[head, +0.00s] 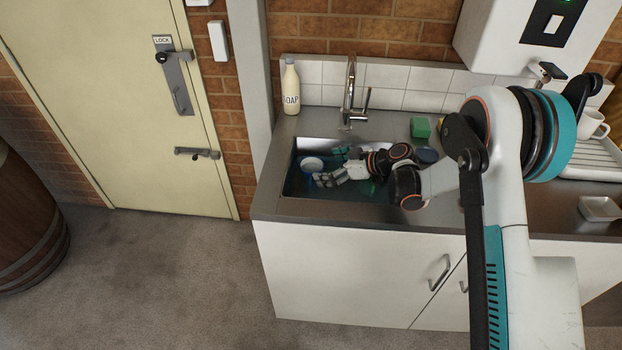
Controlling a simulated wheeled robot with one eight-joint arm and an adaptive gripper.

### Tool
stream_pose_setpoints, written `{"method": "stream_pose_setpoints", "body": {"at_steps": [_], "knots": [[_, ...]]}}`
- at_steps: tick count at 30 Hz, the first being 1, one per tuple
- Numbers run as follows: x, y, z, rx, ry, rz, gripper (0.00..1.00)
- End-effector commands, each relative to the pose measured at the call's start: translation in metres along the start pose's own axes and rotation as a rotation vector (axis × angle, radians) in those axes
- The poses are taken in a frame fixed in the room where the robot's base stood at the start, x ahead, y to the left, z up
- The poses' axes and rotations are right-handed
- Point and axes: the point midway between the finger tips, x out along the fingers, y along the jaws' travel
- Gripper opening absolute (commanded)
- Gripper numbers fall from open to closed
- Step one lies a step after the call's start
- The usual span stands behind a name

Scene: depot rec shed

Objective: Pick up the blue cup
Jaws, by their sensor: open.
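My arm reaches from the right into the sink (291,188). My gripper (325,168) is open, low in the basin at its left part. A round pale thing (312,163) with some blue about it sits just past the fingers at the sink's left end. It may be the blue cup, but it is small and partly hidden by the gripper, so I cannot tell for sure. I cannot tell whether the fingers touch it. A dark blue round thing (427,155) shows beside my wrist, partly hidden by my arm.
A soap bottle (291,88) stands behind the sink's left end. The tap (350,95) rises at the sink's back. A green sponge (420,127) lies right of the tap. A white mug (592,125), drying rack (596,160) and small white dish (600,208) are at the right.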

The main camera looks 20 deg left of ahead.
Motion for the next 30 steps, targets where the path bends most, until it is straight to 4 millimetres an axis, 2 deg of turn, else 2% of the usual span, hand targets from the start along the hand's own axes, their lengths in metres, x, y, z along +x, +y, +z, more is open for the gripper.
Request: {"method": "stream_pose_setpoints", "body": {"at_steps": [9,17,18,27,30], "knots": [[0.043,-0.001,0.003,-0.003,0.001,0.0,1.0],[0.048,0.0,0.001,-0.001,0.002,0.001,1.0],[0.048,0.0,0.0,-0.001,0.002,0.002,0.98],[0.048,0.0,0.001,-0.002,0.001,0.001,0.3],[0.047,0.0,0.001,-0.002,0.0,0.002,0.28]]}}
